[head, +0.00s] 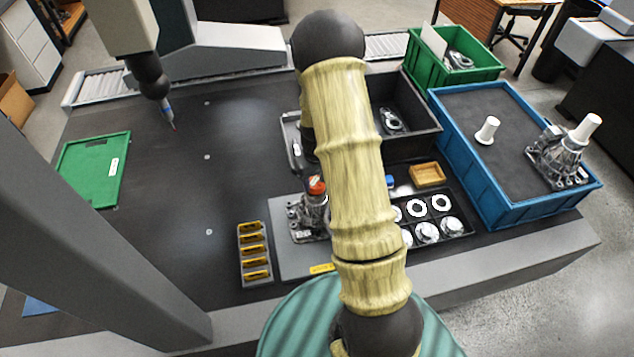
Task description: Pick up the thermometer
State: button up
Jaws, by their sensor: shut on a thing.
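I cannot make out a thermometer with certainty in the head view. My own arm runs up the middle of the picture, bends at the top and comes back down behind itself. A small white item (296,149), too small to identify, shows at this tray.
A metal part with an orange top (317,186) stands on a grey plate (290,262). A yellow-slotted rack (241,268) is left of it. A black bin (427,142), green crate (487,73) and blue crate (535,215) lie right. A probe (168,110) hangs over clear table.

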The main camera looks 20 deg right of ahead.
aim_at(316, 182)
notch_tip(316, 182, up, 9)
jog(key=b, duration=0.1)
jog(key=shift+b, duration=0.35)
dwell(0.4)
